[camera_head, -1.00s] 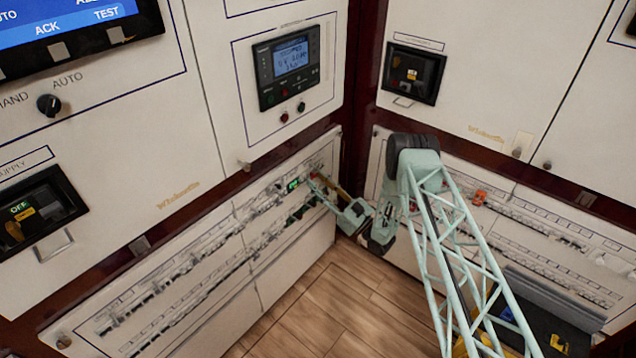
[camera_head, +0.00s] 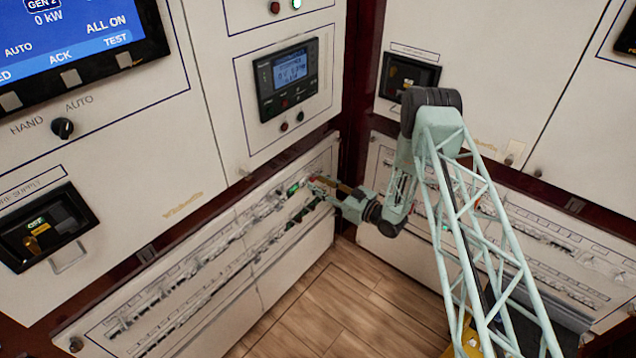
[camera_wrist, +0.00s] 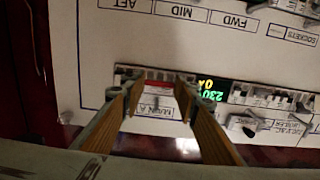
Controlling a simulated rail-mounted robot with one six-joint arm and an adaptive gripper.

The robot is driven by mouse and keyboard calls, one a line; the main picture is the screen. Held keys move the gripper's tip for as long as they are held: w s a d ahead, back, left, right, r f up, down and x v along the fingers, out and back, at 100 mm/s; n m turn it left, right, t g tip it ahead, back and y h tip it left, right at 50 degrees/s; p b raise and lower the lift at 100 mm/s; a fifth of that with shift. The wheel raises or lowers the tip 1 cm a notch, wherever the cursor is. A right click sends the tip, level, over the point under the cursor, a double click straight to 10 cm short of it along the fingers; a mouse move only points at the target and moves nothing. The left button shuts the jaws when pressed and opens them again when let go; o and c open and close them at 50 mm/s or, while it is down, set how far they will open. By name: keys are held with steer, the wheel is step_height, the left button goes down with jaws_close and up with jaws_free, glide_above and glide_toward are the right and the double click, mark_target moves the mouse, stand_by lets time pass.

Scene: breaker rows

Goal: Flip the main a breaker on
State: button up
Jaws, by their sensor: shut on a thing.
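The main A breaker (camera_wrist: 160,92) is in the middle of the wrist view, a pale unit with a red stripe. The "MAIN A" label (camera_wrist: 158,112) shows upside down just below it. My gripper (camera_wrist: 160,80) has its fingers on either side of the breaker and is shut on it. The lever's position cannot be made out. In the head view my gripper (camera_head: 317,184) is at the right end of the upper breaker row on the left wall, and the breaker is too small to make out there.
A lit green meter display (camera_wrist: 208,90) sits close to the right finger. More breakers (camera_wrist: 270,97) continue right of it. In the head view, a second breaker panel (camera_head: 560,235) is on the right wall, partly behind my arm. The wooden floor (camera_head: 335,305) is clear.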

steer(key=shift+r+g+h+p, duration=0.55)
steer(key=shift+g+h+p, duration=0.05)
steer(key=shift+h, duration=0.2)
steer(key=o, duration=0.8)
steer(key=shift+o, duration=0.2)
steer(key=v, duration=1.2)
steer(key=shift+r, duration=0.15)
